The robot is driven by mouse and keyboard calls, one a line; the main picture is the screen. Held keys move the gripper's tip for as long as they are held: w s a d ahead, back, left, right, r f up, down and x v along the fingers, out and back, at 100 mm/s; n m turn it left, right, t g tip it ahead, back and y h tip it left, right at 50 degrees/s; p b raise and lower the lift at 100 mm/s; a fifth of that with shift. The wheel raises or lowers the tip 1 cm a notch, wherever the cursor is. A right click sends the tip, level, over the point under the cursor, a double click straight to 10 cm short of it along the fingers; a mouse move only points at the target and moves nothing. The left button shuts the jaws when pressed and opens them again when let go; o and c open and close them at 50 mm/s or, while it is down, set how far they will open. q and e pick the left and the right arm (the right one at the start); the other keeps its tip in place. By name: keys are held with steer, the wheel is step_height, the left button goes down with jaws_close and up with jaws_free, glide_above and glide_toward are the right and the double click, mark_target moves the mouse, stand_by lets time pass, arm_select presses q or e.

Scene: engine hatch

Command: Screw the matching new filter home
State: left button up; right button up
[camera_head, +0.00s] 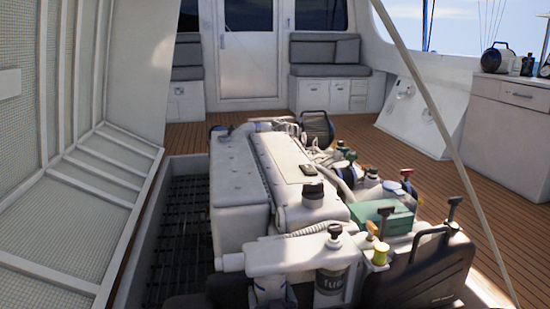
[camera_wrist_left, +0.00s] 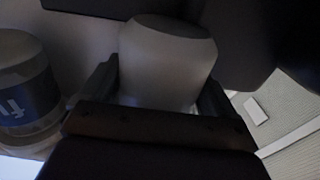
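In the left wrist view, a plain pale rounded canister (camera_wrist_left: 165,65) sits between the two fingers of my left gripper (camera_wrist_left: 160,95). The fingers lie against its sides and look shut on it. A second canister with a blue label (camera_wrist_left: 25,95) stands beside it at the left edge, its lettering upside down. My left gripper's fingers cannot be made out there. My right gripper is in neither view.
The raised hatch lid (camera_head: 70,170) fills the left side, and a pale strut (camera_head: 450,150) crosses the right. A black case-like part with a handle (camera_head: 425,272) is at front right. A green box (camera_head: 382,217) and several coloured-top handles crowd the engine's right side.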

arm_select(q)
steer(key=o, duration=0.8)
steer(key=shift+a+r+m+h+p, duration=0.1)
steer(key=shift+r+m+h+p, duration=0.1)
steer(key=shift+m+h+p, duration=0.5)
steer(key=m+h, duration=0.2)
steer(key=h, duration=0.1)
steer(key=shift+f+h, duration=0.1)
steer(key=shift+h, duration=0.3)
steer(key=shift+f+m+h, duration=0.1)
steer(key=shift+m+h, duration=0.2)
steer(key=shift+h, duration=0.4)
steer(key=c, duration=1)
steer(key=y, duration=0.1)
steer(key=n+y, duration=0.1)
steer(key=shift+d+n+y, duration=0.2)
steer(key=shift+n+y, duration=0.1)
steer(key=shift+y, duration=0.1)
steer(key=shift+a+n+y, duration=0.1)
steer(key=shift+n+y, duration=0.4)
steer(key=shift+y, duration=0.3)
